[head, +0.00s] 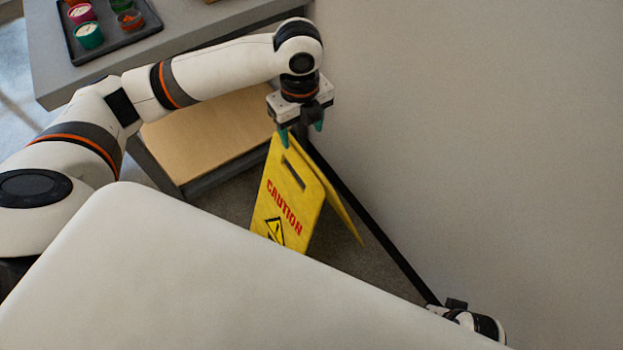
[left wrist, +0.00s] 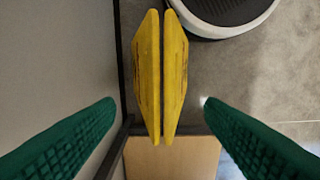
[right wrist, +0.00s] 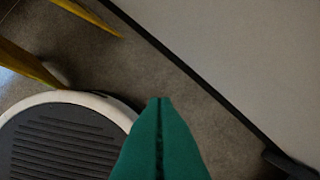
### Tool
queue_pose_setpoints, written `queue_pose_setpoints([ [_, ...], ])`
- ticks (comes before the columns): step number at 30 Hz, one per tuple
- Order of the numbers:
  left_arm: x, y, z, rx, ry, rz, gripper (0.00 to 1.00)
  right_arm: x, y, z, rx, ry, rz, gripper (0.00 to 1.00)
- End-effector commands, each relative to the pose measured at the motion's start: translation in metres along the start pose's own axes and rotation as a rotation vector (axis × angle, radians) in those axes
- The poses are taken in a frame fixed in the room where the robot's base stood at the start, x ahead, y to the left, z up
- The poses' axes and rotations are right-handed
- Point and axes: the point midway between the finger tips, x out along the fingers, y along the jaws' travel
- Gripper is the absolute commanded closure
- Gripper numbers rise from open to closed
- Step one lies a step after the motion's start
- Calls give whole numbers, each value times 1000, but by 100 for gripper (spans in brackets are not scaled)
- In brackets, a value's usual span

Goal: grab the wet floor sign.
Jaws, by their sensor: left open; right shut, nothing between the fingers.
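The yellow wet floor sign (head: 285,195) stands as a tented A-frame on the floor, with red CAUTION lettering on its near panel and a slot near its top. My left gripper (head: 302,135) is right above its top edge and points down. In the left wrist view the sign's two panels (left wrist: 161,75) lie between the spread green fingers (left wrist: 158,102), with a gap on both sides. My left gripper is open and empty. In the right wrist view my right gripper (right wrist: 160,102) is shut with nothing in it, low near the floor; parts of the sign (right wrist: 30,62) show at upper left.
A wall (head: 480,130) with a black baseboard (head: 370,222) runs close along the sign's right. A grey table with a wooden lower shelf (head: 215,135) stands behind, holding a dark tray (head: 112,48) of small cups. My white body hides the near floor.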

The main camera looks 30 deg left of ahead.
Motion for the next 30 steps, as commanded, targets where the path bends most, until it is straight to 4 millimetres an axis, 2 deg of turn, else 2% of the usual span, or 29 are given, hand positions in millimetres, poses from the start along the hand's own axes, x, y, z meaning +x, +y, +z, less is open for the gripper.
queue_pose_setpoints([
  [3,22,0,0,-2,-2,-1,37,-19,-1,6,2,-16,-2,100],
  [9,48,1,0,-5,-2,0,37,-52,-2,9,4,-32,-5,100],
  [17,61,1,0,-5,-2,3,37,-70,-3,10,5,-39,-7,100],
  [22,79,0,1,-6,-3,2,37,-91,-3,8,6,-52,-8,100],
  [25,97,-2,0,-6,-2,1,37,-90,-3,5,6,-52,-9,100],
  [30,109,-1,1,-5,-2,3,37,-86,-3,4,6,-51,-9,100],
])
